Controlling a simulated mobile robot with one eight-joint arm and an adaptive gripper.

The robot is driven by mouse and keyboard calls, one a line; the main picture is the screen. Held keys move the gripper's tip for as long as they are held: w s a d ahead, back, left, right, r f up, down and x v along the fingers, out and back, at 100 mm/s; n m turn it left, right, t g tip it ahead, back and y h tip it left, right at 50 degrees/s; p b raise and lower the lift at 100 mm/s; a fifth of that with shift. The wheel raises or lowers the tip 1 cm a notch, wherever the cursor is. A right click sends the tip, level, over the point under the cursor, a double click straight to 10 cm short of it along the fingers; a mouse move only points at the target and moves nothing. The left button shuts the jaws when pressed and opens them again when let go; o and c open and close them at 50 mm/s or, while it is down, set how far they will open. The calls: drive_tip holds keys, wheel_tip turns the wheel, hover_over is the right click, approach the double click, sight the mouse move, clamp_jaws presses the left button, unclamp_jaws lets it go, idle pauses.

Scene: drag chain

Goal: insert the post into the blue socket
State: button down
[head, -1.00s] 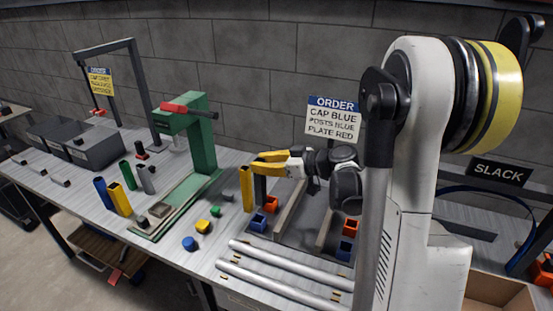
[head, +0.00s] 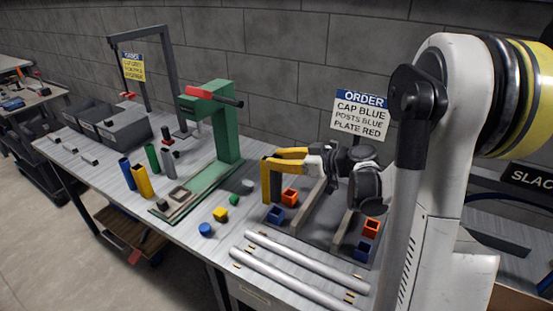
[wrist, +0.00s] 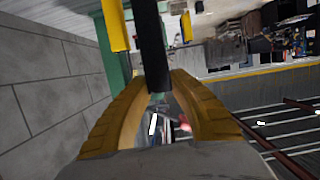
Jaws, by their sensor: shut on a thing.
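My gripper (head: 274,160) is shut on a dark upright post (wrist: 153,45), which hangs down from the yellow fingers. In the head view the post (head: 276,183) is partly hidden by a yellow upright piece (head: 266,182) beside it. In the wrist view this yellow piece (wrist: 115,25) is left of the post and apart from it. A blue socket (head: 276,215) stands just below the post in the head view; whether the post touches it I cannot tell. A second blue socket (head: 363,250) is at the right front.
Orange sockets (head: 290,197) (head: 371,228) stand beside the blue ones. Pale rails (head: 305,208) and silver rods (head: 290,275) lie nearby. A green press (head: 226,130) stands left of my gripper. Loose blue (head: 205,230) and yellow (head: 220,214) pieces lie in front. An order sign (head: 360,115) stands behind.

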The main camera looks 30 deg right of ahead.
sight(280, 184)
drive_tip(key=shift+f+b, duration=1.35)
drive_tip(key=shift+f, duration=0.6)
drive_tip(key=shift+f+b, duration=2.55)
drive_tip(key=shift+f, duration=0.1)
drive_tip(key=c, duration=1.2)
unclamp_jaws()
drive_tip(key=v, duration=1.2)
